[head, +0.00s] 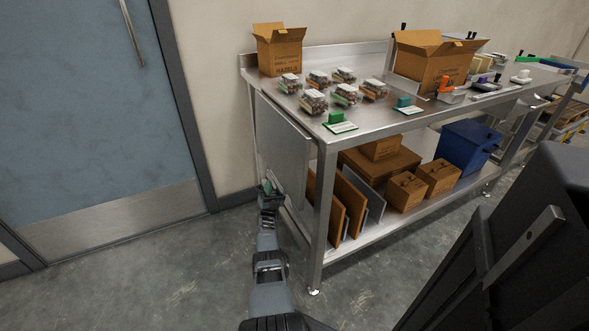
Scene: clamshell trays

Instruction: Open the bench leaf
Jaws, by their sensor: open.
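The bench leaf (283,142) is a flat metal panel at the left end of the steel bench (365,125). It hangs down from the bench top's end, beside the front left leg. My gripper (267,187) is open, low at the leaf's lower left edge. My arm reaches up to it from the bottom of the picture. The gripper is small here, and I cannot tell whether it touches the leaf. A dark green part shows at the gripper; I cannot tell what it is.
Several clear clamshell trays (347,93) and an open carton (280,48) stand on the bench top near the leaf. Boards (352,203) lean on the lower shelf. A blue door (90,95) is at left. The floor (150,265) left of the bench is clear.

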